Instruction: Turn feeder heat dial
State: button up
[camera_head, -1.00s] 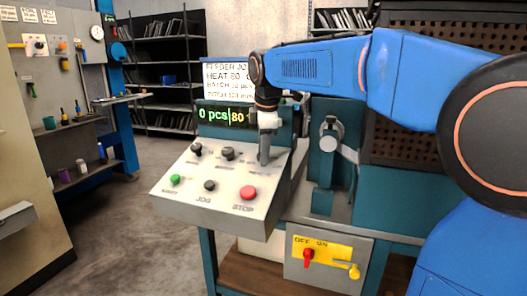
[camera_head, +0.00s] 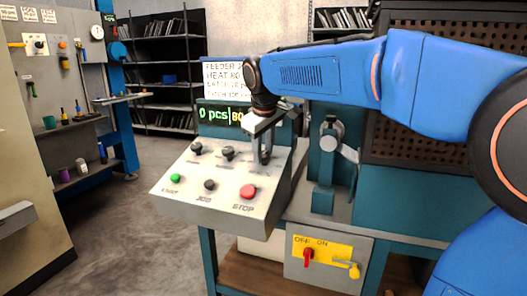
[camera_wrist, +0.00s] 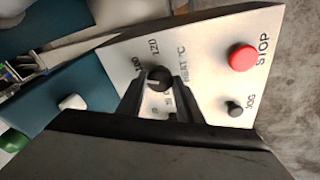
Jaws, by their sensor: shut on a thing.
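The feeder's sloped grey control panel (camera_head: 222,200) stands in front of me. My gripper (camera_head: 265,157) is over the panel's upper right part. In the wrist view my gripper (camera_wrist: 161,100) has its two fingers on either side of the black heat dial (camera_wrist: 158,79), shut on it. The dial has a white pointer mark; "HEAT °C", "100" and "120" are printed near it. The display (camera_head: 222,115) reads "0 pcs" and "80", partly covered by my arm. A sign (camera_head: 224,74) behind reads "HEAT 80", partly hidden.
Two black knobs (camera_head: 228,153) (camera_head: 196,149) sit left of my gripper. Below are a green start button (camera_head: 175,178), a black jog button (camera_head: 209,185) and a red stop button (camera_head: 248,191). A lever mechanism (camera_head: 328,150) stands close on the right.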

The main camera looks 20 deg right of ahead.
jog(key=shift+m, duration=0.6)
jog(key=o, duration=1)
jog(key=shift+o, duration=0.2)
jog(key=v, duration=1.7)
jog(key=shift+s, duration=0.2)
jog(key=shift+a+r, duration=0.1)
jog(key=shift+a, duration=0.05)
